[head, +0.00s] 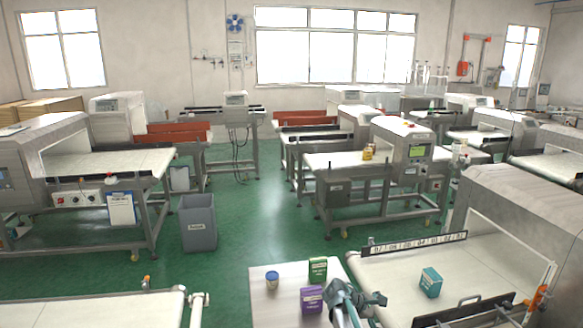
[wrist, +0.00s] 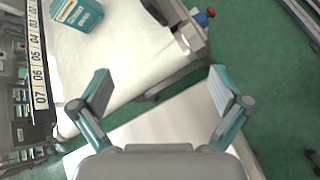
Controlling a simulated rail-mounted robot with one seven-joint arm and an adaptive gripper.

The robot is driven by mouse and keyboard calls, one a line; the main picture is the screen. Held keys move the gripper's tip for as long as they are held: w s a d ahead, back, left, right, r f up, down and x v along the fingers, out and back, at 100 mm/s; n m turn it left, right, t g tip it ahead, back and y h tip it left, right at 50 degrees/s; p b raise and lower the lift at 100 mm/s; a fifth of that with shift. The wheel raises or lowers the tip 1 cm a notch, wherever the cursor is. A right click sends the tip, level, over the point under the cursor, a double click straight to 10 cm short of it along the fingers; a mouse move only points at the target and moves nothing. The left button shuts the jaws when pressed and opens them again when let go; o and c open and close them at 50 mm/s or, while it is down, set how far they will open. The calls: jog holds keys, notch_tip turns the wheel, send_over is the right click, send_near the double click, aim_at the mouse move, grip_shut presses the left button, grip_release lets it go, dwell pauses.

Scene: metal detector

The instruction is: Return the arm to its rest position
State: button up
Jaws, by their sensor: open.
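My gripper (head: 357,298) is at the bottom of the head view, over the right part of a small white table (head: 262,303). In the wrist view its two fingers (wrist: 160,95) are spread wide with nothing between them. A teal box (head: 431,282) stands on the white conveyor belt (head: 385,270) to the right of my gripper, apart from it. The box also shows at the top left of the wrist view (wrist: 77,14).
On the small table are a purple box (head: 311,299), a green box (head: 317,269) and a small blue-lidded jar (head: 272,279), left of my gripper. A numbered strip (head: 415,244) edges the belt. A metal detector housing (head: 520,215) stands at right.

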jog(key=s+a+f+m+g+y, duration=0.1)
jog(key=s+a+f+m+y, duration=0.3)
jog(key=s, duration=0.4)
jog(key=s+a+f+m+y, duration=0.3)
jog(key=s+a+m, duration=0.15)
jog(key=s, duration=0.35)
jog(key=s+a+f+m+g+y, duration=0.1)
jog(key=s+a+f+m+y, duration=0.3)
jog(key=s, duration=0.4)
jog(key=s+a+f+g+b, duration=0.1)
jog(key=s+f+g+b, duration=0.5)
jog(key=s+f+b, duration=0.9)
jog(key=s+f, duration=1.4)
jog(key=f, duration=0.4)
jog(key=shift+a+h, duration=0.3)
jog(key=shift+d+f, duration=0.1)
